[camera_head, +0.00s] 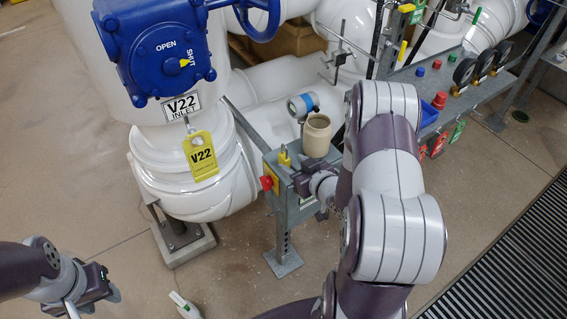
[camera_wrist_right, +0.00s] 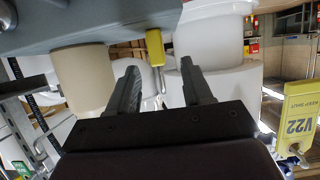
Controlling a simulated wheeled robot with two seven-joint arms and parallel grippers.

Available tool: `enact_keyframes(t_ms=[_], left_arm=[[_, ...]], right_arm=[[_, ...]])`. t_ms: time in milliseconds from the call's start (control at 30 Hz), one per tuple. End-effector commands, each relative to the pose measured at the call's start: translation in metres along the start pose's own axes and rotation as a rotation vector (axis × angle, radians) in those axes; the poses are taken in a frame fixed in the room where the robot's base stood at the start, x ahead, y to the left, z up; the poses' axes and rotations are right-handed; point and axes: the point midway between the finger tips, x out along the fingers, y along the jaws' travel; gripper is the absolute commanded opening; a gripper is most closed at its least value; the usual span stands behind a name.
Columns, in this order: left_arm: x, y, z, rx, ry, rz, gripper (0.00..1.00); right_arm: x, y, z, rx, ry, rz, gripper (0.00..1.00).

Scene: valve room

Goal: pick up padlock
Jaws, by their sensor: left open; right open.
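The yellow padlock (camera_head: 284,158) stands on top of the grey stand (camera_head: 275,163), near its left side. In the right wrist view, which looks upside down, the padlock (camera_wrist_right: 155,48) shows its yellow body against the grey surface and its metal shackle pointing away from it. My right gripper (camera_head: 302,183) is at the stand, just in front of the padlock. In the wrist view its two dark fingers (camera_wrist_right: 160,78) are apart, with the padlock in line with the gap, not gripped. My left gripper (camera_head: 92,297) is open and empty, low at the left.
A beige cup (camera_head: 316,136) stands on the stand beside the padlock; it shows in the wrist view (camera_wrist_right: 82,80). A red button (camera_head: 266,183) sits on the stand's left side. A white pipe with a blue valve box (camera_head: 155,45) and yellow V22 tag (camera_head: 201,155) rises at left.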

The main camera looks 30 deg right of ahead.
Motion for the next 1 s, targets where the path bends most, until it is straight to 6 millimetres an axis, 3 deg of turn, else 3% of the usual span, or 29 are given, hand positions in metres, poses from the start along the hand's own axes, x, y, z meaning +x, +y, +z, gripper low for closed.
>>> enact_keyframes(t_ms=[333, 600, 633, 767, 1000], left_arm=[[0.014, 0.0, 0.002, 0.0, 0.0, 0.0, 0.43], [0.014, 0.0, 0.002, 0.0, 0.0, 0.0, 0.43], [0.014, 0.0, 0.002, 0.0, 0.0, 0.0, 0.43], [0.014, 0.0, 0.002, 0.0, 0.0, 0.0, 0.43], [0.014, 0.0, 0.002, 0.0, 0.0, 0.0, 0.43]], right_arm=[[0.054, 0.001, 0.004, 0.0, -0.001, 0.0, 0.5], [0.06, 0.001, 0.003, 0.002, -0.002, 0.002, 0.5], [0.06, 0.001, 0.003, 0.002, -0.002, 0.002, 0.43], [0.06, 0.001, 0.003, 0.002, -0.002, 0.002, 0.01], [0.059, 0.001, 0.003, 0.001, -0.002, 0.002, 0.0]])
